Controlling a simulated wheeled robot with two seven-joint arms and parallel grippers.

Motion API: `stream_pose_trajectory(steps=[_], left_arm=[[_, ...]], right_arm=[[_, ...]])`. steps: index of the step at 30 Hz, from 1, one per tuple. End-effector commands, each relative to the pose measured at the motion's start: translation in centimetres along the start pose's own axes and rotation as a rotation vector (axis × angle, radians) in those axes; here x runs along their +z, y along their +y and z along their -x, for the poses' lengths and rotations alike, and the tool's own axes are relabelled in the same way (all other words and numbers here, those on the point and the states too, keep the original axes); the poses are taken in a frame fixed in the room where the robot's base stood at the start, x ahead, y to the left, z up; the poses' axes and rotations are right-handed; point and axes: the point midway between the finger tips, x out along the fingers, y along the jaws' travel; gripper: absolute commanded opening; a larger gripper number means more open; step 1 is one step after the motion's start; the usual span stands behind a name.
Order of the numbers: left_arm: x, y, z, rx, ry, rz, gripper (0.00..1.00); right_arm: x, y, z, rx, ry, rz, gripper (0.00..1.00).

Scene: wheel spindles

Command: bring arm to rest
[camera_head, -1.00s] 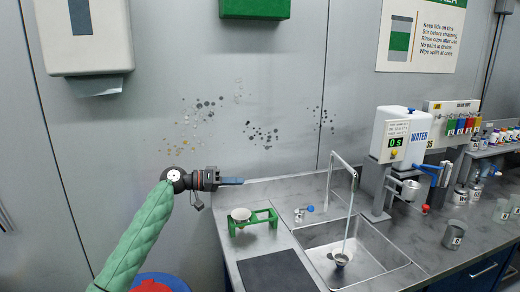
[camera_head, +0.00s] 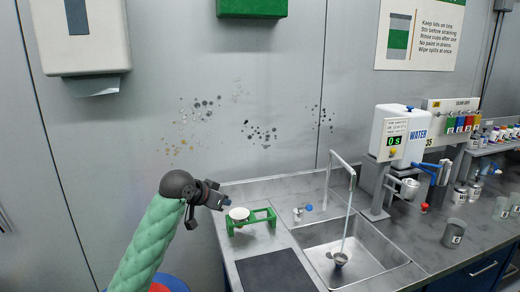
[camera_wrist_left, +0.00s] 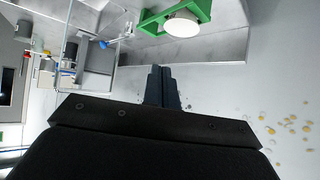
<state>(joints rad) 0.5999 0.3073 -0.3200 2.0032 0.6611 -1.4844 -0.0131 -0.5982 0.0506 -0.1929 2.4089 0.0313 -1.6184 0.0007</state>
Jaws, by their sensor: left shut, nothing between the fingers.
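My left arm in its green quilted sleeve rises from the bottom left in the head view. Its gripper (camera_head: 226,204) is shut and empty, above the left end of the counter and left of a green stand (camera_head: 263,216). My right gripper is not in view.
A sink (camera_head: 365,262) with a tall tap (camera_head: 350,205) is to the right. A water dispenser (camera_head: 397,138) and several cups and jars stand farther right. A dark mat (camera_head: 274,272) lies at the counter's front. A white dispenser (camera_head: 83,35) hangs on the left wall.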

Motion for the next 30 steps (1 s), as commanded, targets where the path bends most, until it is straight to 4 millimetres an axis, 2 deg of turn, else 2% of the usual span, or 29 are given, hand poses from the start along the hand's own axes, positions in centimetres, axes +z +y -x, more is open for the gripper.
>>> stream_pose_trajectory(steps=[1,12,23,30], left_arm=[[1.8,0.7,0.0,-0.035,-0.01,0.003,0.0],[13.8,4.1,1.5,-0.237,-0.1,0.064,0.0],[25.2,8.5,3.2,-0.311,-0.199,0.153,0.0],[32.5,12.3,4.3,-0.303,-0.276,0.218,0.0]], right_arm=[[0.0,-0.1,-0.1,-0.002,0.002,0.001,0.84],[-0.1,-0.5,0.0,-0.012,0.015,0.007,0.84],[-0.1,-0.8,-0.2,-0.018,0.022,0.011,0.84],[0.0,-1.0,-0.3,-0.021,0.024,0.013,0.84]])
